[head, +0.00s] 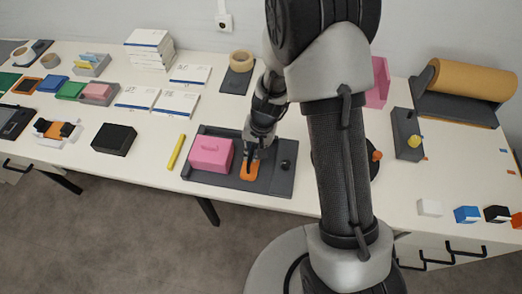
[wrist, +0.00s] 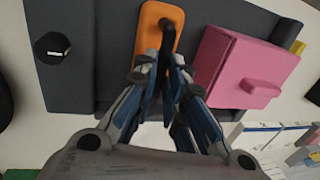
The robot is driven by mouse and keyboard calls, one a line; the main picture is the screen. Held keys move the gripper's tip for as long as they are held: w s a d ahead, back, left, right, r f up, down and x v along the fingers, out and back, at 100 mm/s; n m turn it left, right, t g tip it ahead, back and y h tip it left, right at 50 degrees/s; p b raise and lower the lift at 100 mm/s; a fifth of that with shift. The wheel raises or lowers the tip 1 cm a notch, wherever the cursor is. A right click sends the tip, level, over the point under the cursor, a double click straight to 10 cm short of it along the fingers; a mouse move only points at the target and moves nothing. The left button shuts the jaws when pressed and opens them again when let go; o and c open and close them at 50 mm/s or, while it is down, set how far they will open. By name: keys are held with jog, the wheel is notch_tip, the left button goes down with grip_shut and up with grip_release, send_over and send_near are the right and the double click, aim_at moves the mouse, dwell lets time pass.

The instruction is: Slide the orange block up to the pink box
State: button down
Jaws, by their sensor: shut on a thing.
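The orange block (head: 249,173) lies on the dark grey tray (head: 272,184), just right of the pink box (head: 210,154). In the wrist view the orange block (wrist: 151,22) has a dark upright handle, and a narrow strip of grey separates it from the pink box (wrist: 235,70). My gripper (head: 250,158) is above the orange block. In the wrist view my gripper's fingertips (wrist: 163,62) are closed together on the dark handle; the exact contact is partly hidden by the fingers.
A black knob (head: 285,164) stands at the tray's right side. A yellow stick (head: 176,152) lies left of the tray, and a black box (head: 114,139) stands further left. A tape roll on a dark pad (head: 237,82) is behind. My arm hides part of the table to the right.

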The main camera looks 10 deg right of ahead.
jog(key=a, duration=0.1)
jog(key=w+a, duration=0.1)
jog(key=a+p, duration=0.1)
jog(key=a, duration=0.1)
jog(key=shift+w, duration=0.4)
jog(key=c, duration=1.7)
grip_release()
jog(key=shift+o, duration=0.2)
jog(key=shift+d, duration=0.1)
